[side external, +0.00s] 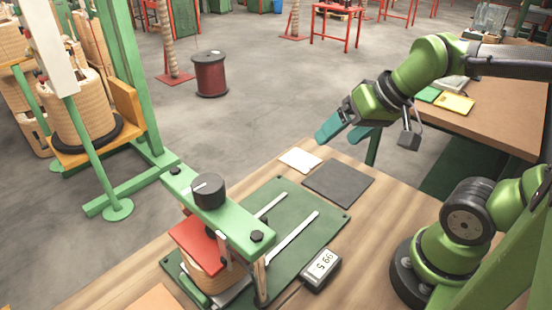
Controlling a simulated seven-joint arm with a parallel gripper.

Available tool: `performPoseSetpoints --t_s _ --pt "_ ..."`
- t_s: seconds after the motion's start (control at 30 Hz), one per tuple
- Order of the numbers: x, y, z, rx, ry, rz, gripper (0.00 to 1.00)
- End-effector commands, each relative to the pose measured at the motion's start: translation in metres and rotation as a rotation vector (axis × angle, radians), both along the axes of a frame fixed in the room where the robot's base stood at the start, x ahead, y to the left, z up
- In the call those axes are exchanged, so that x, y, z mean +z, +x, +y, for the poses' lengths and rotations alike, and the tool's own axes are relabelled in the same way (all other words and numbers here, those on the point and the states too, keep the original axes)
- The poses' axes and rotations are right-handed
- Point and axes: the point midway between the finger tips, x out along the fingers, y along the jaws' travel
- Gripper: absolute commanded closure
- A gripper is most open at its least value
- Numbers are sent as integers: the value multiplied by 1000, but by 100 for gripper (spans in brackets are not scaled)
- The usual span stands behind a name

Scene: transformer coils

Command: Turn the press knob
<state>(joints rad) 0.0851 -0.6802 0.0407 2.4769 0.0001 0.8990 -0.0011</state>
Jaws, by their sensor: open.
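The press knob (209,190) is a dark round knob with a light mark on its top. It sits on the green crossbar (233,220) of a small press at the lower middle of the side view. Under the crossbar are a red plate (196,243) and a tan wound coil (208,276), partly hidden by the press frame. My gripper (343,133) is open and empty, with teal fingers. It hangs in the air above and to the right of the press, well apart from the knob.
The press stands on a green base plate (315,226) on a wooden table. A dark mat (338,183) and a white card (300,160) lie behind. A green frame (137,170) with a large coil stands at left.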

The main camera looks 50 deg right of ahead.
Motion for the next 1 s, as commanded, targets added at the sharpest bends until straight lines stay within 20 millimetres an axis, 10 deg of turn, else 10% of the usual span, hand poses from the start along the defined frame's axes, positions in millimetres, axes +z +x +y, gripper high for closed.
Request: performPoseSetpoints --t_s 0.4,0.73,1.0 --pt "-32 9 -12 -6 -16 106 20" --pt "-64 96 -81 85 -366 -155 20" --pt "-61 151 -57 359 -448 -516 20"
